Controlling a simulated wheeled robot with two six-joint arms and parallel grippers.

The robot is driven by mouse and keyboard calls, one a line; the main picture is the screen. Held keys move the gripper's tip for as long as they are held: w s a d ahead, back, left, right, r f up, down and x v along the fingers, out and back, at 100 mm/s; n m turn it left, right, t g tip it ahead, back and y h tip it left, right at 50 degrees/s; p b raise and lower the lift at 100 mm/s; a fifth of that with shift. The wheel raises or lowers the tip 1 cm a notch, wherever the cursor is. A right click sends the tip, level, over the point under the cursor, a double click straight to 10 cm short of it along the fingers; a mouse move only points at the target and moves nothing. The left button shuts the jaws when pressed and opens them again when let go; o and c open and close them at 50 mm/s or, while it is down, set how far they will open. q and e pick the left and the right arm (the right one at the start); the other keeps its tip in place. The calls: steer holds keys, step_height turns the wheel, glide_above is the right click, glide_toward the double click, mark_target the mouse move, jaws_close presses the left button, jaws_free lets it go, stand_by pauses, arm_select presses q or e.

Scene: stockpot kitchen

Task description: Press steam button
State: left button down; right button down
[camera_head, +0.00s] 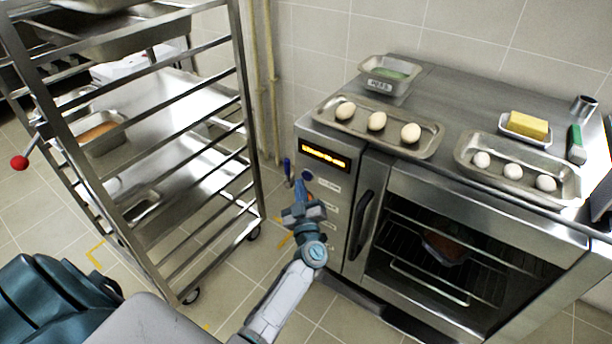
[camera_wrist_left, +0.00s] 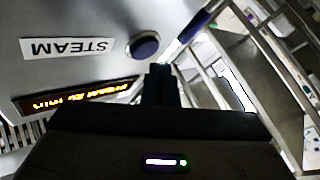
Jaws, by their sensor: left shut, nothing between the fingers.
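The steam button is a round dark blue knob on the oven's control panel; it shows beside the gripper in the left wrist view (camera_wrist_left: 143,45) and just above the gripper in the head view (camera_head: 308,175). Beside it is a white STEAM label (camera_wrist_left: 68,47), upside down in the wrist view. My left gripper (camera_head: 300,190) is shut and empty, with its fingertips pointing up close to the panel near the button. They also show in the wrist view (camera_wrist_left: 160,72), below and right of the button. I cannot tell whether they touch the panel. My right gripper is not in view.
The oven (camera_head: 470,189) has an amber display (camera_head: 325,157) and a door handle (camera_head: 362,224). A blue handle (camera_head: 287,167) sticks out left of the button. A metal rack (camera_head: 250,150) stands at left. Egg trays (camera_head: 429,152) lie on top of the oven.

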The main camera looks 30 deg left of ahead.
arm_select(q)
steer(key=s+p, duration=0.1)
steer(key=s, duration=0.1)
steer(key=s+p, duration=0.1)
steer(key=s, duration=0.2)
steer(key=shift+a+p, duration=0.2)
steer(key=shift+p, duration=0.1)
stand_by(0.8)
